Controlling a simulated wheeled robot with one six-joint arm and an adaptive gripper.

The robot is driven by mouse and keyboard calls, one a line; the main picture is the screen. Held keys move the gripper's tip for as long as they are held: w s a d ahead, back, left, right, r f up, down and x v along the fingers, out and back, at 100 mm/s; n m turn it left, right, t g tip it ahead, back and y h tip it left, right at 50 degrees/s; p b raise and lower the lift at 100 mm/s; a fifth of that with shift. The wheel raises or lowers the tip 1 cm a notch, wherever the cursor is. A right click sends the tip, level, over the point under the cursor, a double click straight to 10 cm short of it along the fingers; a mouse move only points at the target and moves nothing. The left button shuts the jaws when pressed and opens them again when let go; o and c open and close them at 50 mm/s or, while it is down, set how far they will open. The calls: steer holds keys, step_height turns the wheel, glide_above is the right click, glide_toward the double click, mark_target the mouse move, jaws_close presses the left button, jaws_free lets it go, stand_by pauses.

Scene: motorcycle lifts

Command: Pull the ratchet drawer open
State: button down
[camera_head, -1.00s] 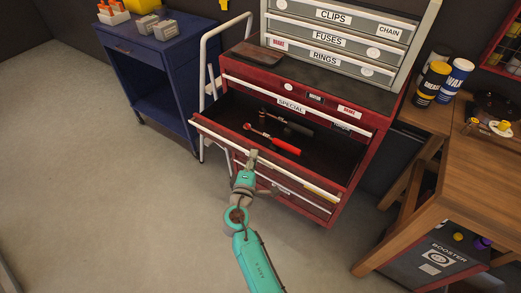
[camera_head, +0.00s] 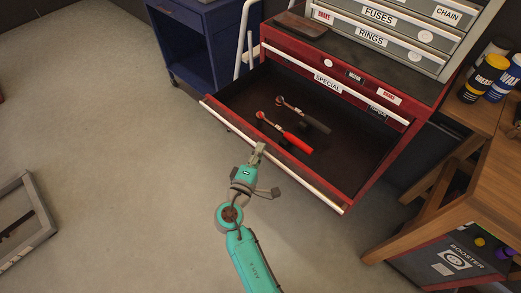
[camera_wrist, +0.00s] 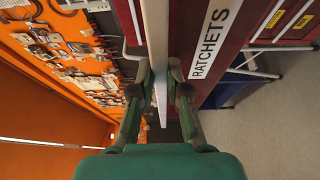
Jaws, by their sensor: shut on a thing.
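The ratchet drawer (camera_head: 345,168) of the red cabinet stands pulled out, with its dark inside in view. Two ratchets lie in it: one with a red handle (camera_head: 296,142) and one with a black handle (camera_head: 312,121). My gripper (camera_head: 259,148) is at the white front edge of this drawer. In the wrist view my gripper (camera_wrist: 166,92) has one finger on each side of the white handle strip (camera_wrist: 155,40), shut on it. The label reading RATCHETS (camera_wrist: 216,38) is beside the right finger.
A red cabinet (camera_head: 420,112) carries grey drawers labelled FUSES and RINGS. A wooden bench (camera_head: 480,190) stands at the right, a blue cart (camera_head: 205,45) at the back. A grey frame (camera_head: 40,215) lies at the left. The floor (camera_head: 110,130) between is clear.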

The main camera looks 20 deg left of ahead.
steer(key=c, duration=1.1)
jaws_free()
steer(key=shift+c, duration=0.2)
steer(key=s, duration=1.2)
steer(key=shift+d, duration=0.25)
